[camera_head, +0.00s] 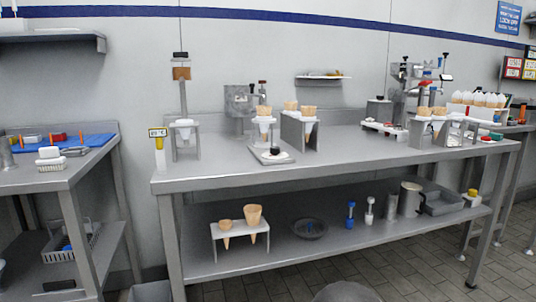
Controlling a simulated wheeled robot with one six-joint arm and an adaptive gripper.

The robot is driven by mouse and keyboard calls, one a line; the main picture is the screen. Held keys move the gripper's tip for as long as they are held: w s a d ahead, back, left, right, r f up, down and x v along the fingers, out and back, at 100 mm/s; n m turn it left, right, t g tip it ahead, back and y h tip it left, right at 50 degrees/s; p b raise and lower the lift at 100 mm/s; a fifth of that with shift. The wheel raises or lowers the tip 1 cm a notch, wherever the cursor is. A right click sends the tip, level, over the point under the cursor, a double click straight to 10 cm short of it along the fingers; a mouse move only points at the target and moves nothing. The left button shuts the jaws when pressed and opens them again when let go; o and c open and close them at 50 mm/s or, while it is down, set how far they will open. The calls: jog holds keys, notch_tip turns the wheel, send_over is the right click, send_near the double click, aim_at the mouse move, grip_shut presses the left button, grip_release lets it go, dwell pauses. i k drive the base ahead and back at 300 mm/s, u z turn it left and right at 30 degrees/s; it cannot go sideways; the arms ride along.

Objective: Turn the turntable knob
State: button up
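A steel workbench (350,165) runs along the wall. On it, near the front edge left of centre, lies a flat grey plate (259,156) with a pale disc and a small black knob (275,150) on top. This looks like the turntable and its knob, but it is too small to be certain. A grey stand holding a cone (265,112) rises right behind the plate. My gripper is not in view, so its opening and its place relative to the knob cannot be seen.
Grey cone stands (310,128) stand right of the plate. A tall dispenser (183,128) stands left. The lower shelf (290,255) holds a cone rack (240,229) and a dark round dish (308,228). A side table (75,175) is at left. Tiled floor (420,275) is open in front.

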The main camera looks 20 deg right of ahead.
aim_at(274, 150)
jog(key=u, duration=0.05)
jog(key=k, duration=0.5)
jog(key=z, duration=0.6)
jog(key=i, duration=1.55)
jog(key=u, duration=0.55)
